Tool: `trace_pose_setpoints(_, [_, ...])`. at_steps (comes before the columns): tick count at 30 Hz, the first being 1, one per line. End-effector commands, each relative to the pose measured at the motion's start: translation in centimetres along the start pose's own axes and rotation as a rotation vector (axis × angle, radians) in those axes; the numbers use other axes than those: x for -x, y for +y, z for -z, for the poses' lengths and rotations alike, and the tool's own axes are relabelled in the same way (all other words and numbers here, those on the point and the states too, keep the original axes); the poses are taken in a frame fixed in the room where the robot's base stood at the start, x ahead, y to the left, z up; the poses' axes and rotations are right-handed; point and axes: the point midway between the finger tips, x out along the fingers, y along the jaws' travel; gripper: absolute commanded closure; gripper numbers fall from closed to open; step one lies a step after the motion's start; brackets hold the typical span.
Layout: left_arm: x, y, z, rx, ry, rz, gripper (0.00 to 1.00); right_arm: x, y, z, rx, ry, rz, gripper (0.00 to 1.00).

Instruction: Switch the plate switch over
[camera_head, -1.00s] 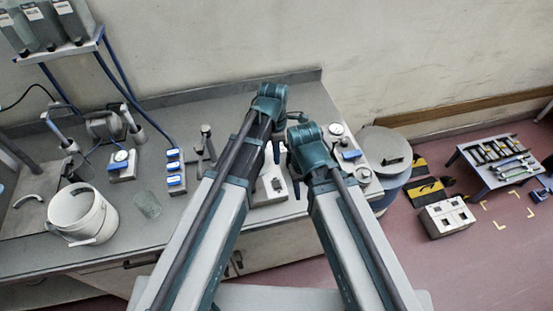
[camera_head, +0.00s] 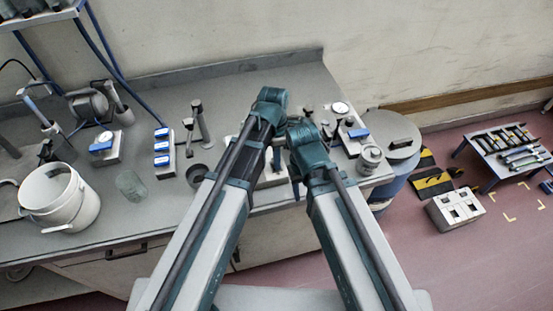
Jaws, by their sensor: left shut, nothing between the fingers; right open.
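A pale plate-like unit (camera_head: 268,182) lies on the bench between and under my arms. My arms hide much of it, and I cannot tell whether it is the plate switch or how it is set. My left gripper (camera_head: 276,160) is shut and empty, close above this unit and mostly hidden by my own arm. My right gripper (camera_head: 297,190) is open, lower in the picture, near the bench's front edge. I cannot tell whether either touches anything.
On the bench (camera_head: 205,90) stand a white bucket (camera_head: 85,212), a glass (camera_head: 130,186), a blue-switch box (camera_head: 104,149), a three-switch strip (camera_head: 164,150) and upright levers (camera_head: 200,123). A round drum (camera_head: 388,139) stands at right. A white box (camera_head: 455,207) sits on the floor.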

Motion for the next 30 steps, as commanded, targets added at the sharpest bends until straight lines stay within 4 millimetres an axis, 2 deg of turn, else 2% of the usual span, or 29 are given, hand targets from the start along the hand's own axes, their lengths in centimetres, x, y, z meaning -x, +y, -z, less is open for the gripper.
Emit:
trace_pose_setpoints(13, [-0.6,-0.3,0.1,-0.001,0.0,-0.033,1.0,-0.5,-0.1,0.0,0.0,0.0,0.0,0.5])
trace_pose_setpoints(23, [-0.4,0.0,0.0,0.001,0.001,-0.032,1.0,-0.3,0.0,0.0,0.0,0.0,0.0,0.5])
trace_pose_setpoints(30, [0.0,1.0,-0.1,0.001,0.001,-0.033,1.0,0.0,0.0,0.0,0.0,0.0,0.0,0.5])
